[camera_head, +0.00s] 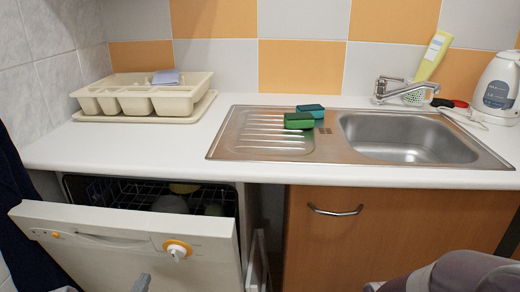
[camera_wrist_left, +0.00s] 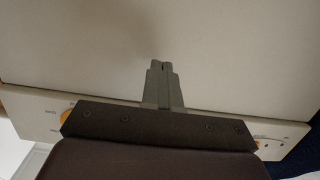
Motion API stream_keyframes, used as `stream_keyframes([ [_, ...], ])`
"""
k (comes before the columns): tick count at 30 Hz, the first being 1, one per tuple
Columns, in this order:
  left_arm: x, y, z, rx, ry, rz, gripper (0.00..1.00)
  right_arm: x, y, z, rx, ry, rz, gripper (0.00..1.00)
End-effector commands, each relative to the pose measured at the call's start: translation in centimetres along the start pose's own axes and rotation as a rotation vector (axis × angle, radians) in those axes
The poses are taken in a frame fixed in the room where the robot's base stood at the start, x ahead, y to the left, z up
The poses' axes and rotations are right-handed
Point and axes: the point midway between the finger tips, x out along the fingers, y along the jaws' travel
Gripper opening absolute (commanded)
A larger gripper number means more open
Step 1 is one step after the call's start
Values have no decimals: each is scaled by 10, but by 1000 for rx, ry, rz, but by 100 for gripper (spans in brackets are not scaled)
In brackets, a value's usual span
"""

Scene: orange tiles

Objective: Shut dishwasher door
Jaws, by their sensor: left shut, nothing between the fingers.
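The white dishwasher door (camera_head: 120,245) is partly open, tilted out from the top below the counter. It has a bar handle and an orange-ringed knob (camera_head: 177,250). The dark opening behind it shows a rack (camera_head: 120,192) with dishes. My left gripper (camera_head: 142,283) shows only as a grey tip at the bottom edge, in front of the door. In the left wrist view its fingers (camera_wrist_left: 162,68) are shut and empty before the door's plain outer face (camera_wrist_left: 90,50). Whether they touch it is unclear. My right arm shows at bottom right; its fingers are not clearly visible.
The counter (camera_head: 140,145) above holds a cream cutlery tray (camera_head: 150,97), green sponges (camera_head: 299,120), a steel sink (camera_head: 408,140) and a kettle (camera_head: 498,88). A wooden cabinet (camera_head: 395,235) with a metal handle stands right of the dishwasher.

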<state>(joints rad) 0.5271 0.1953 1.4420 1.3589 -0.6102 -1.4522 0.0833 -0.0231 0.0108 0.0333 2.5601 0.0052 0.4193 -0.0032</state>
Motion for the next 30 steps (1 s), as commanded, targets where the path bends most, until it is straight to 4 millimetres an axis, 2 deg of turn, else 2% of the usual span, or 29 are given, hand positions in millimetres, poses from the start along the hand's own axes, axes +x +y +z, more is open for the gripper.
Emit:
stream_keyframes([
  [10,4,0,1,1,0,1,0,2,0,0,0,0,0,0],
  [30,58,0,2,0,-1,1,0,24,0,3,0,0,0,0],
])
